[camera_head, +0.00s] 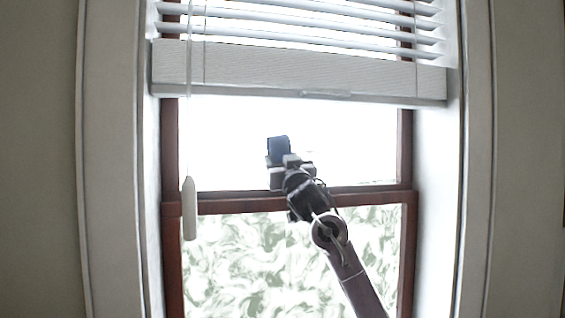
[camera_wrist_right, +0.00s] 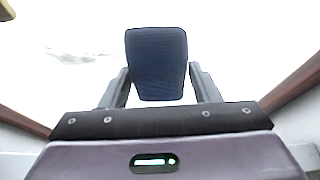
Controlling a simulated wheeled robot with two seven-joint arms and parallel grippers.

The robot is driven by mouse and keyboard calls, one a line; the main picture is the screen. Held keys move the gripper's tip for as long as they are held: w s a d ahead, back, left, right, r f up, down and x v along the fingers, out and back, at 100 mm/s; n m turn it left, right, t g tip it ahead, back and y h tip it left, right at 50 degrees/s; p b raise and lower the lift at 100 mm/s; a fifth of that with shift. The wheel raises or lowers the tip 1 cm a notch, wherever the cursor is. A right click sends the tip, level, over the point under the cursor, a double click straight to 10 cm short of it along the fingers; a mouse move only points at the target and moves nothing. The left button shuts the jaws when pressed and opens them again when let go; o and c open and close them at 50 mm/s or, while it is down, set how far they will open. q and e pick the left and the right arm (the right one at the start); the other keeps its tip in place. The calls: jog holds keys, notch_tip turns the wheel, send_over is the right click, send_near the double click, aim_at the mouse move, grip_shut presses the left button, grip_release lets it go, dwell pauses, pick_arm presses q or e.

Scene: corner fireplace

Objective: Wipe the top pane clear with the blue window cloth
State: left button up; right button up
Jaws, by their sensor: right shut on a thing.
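The blue window cloth (camera_head: 278,148) is held up in front of the top pane (camera_head: 350,140) in the head view. My right gripper (camera_head: 285,165) is shut on the cloth, which also shows between its fingers in the right wrist view (camera_wrist_right: 157,63). The top pane looks mostly clear and bright white. Faint greyish marks (camera_wrist_right: 80,55) show at the left in the right wrist view. Whether the cloth touches the glass I cannot tell. My left gripper is not in view.
A white blind (camera_head: 300,70) covers the window's upper part. Its wand (camera_head: 189,208) hangs at the left. A dark red-brown rail (camera_head: 370,190) separates the top pane from the lower pane (camera_head: 230,250), which has a swirly grey-green look. White side walls flank the window.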

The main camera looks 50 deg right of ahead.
jog(key=shift+w+d+p, duration=0.5)
jog(key=shift+w+p, duration=0.15)
jog(key=shift+w, duration=0.05)
